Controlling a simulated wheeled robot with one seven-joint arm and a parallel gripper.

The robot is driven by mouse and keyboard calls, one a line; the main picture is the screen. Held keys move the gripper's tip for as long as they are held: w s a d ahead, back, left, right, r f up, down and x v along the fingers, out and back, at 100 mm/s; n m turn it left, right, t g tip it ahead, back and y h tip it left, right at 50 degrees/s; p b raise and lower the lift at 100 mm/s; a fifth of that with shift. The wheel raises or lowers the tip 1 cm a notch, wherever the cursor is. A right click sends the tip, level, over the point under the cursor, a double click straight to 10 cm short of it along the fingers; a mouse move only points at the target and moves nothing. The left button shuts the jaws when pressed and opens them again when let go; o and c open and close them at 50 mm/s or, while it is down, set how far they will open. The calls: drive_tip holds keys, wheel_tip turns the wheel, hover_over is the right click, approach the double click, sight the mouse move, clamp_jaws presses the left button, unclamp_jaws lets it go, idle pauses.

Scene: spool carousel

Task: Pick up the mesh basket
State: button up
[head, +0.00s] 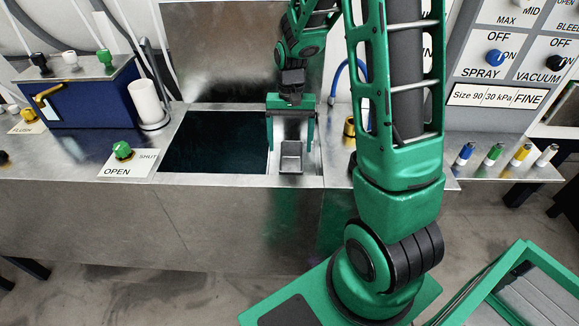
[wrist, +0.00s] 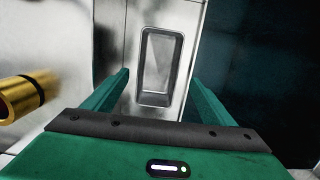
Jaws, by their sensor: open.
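The mesh basket (head: 291,158) is a small grey rectangular box with an open top. It sits on the metal strip just right of the dark tank. In the wrist view the basket (wrist: 160,65) lies ahead, between the lines of the two fingers. My gripper (head: 291,140) is above and slightly behind the basket in the head view, its green fingers spread wide. In the wrist view my gripper (wrist: 160,85) is open with nothing between its fingers. The basket looks apart from both fingers. How far the fingertips are above it is hard to tell.
A dark, liquid-looking tank (head: 215,143) lies left of the basket. A brass-coloured fitting (head: 350,127) stands to the right and shows close to the left finger in the wrist view (wrist: 22,95). A steel back panel (head: 220,50) rises behind. A green valve knob (head: 122,150) is at left.

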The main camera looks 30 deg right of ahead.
sight(291, 159)
drive_tip(key=shift+s+a+f, duration=0.1)
drive_tip(key=shift+s+f, duration=0.1)
drive_tip(key=shift+f, duration=0.9)
drive_tip(key=shift+s+f, duration=0.15)
drive_tip(key=shift+f, duration=1)
drive_tip(key=shift+s+a+f, duration=0.1)
drive_tip(key=shift+s+f, duration=0.1)
drive_tip(key=shift+f, duration=0.9)
drive_tip(key=c, duration=1.2)
drive_tip(key=shift+r, duration=0.1)
